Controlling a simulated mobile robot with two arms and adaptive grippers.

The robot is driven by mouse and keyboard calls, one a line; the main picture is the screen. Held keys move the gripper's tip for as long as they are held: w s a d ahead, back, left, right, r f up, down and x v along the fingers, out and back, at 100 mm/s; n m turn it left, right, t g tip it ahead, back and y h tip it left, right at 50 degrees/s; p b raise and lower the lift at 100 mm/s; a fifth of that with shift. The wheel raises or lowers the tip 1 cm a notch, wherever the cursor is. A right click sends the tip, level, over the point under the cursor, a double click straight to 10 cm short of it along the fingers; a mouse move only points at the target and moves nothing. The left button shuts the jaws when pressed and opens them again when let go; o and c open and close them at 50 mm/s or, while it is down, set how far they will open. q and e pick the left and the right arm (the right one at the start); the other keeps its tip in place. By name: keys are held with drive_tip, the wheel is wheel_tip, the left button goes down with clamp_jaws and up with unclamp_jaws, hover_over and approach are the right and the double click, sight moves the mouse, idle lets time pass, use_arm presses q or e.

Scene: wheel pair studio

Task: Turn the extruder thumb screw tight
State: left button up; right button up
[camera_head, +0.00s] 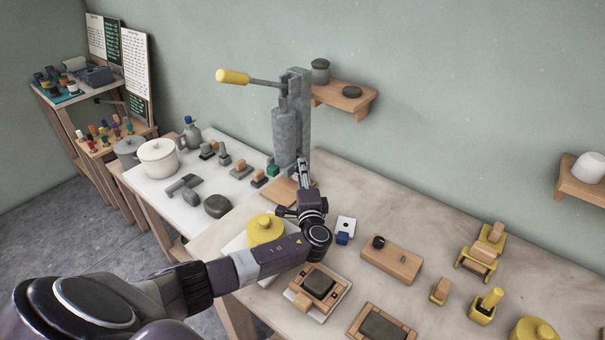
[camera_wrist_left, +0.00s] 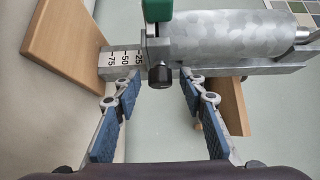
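The extruder is a grey metal cylinder on an upright frame (camera_head: 285,140) at the back of the table, with a yellow-handled lever (camera_head: 233,77). In the left wrist view the extruder barrel (camera_wrist_left: 230,35) lies sideways. Its thumb screw is a small black knob (camera_wrist_left: 160,75) beside a scale plate marked 25, 50, 75 (camera_wrist_left: 122,58). My left gripper (camera_head: 302,168) is in front of the lower extruder. Its blue-padded fingers (camera_wrist_left: 161,82) are open on either side of the knob, with a gap at each side. How deep the tips reach is unclear. The head view hides the knob.
A green block (camera_head: 272,170) sits at the extruder's lower left; a green part also shows in the left wrist view (camera_wrist_left: 157,10). A wooden board (camera_head: 283,191) lies below the extruder. A yellow round piece (camera_head: 264,228) and wooden blocks (camera_head: 392,262) stand near my left arm.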

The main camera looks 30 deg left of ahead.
use_arm(q)
clamp_jaws()
drive_tip(key=shift+w+r+m+g+h+b, duration=0.2)
drive_tip(key=shift+m+g+h+b, duration=0.35)
drive_tip(key=shift+m+g, duration=1.35)
drive_tip(key=shift+w+r+m+g+h+b, duration=0.25)
drive_tip(key=shift+m+g+b, duration=0.7)
drive_tip(key=shift+g, duration=1.7)
drive_tip(key=shift+w+r+m+g+h+b, duration=0.1)
drive_tip(key=shift+m+g+h+b, duration=0.35)
drive_tip(key=shift+m+g, duration=1.55)
drive_tip(key=shift+n+g, duration=0.25)
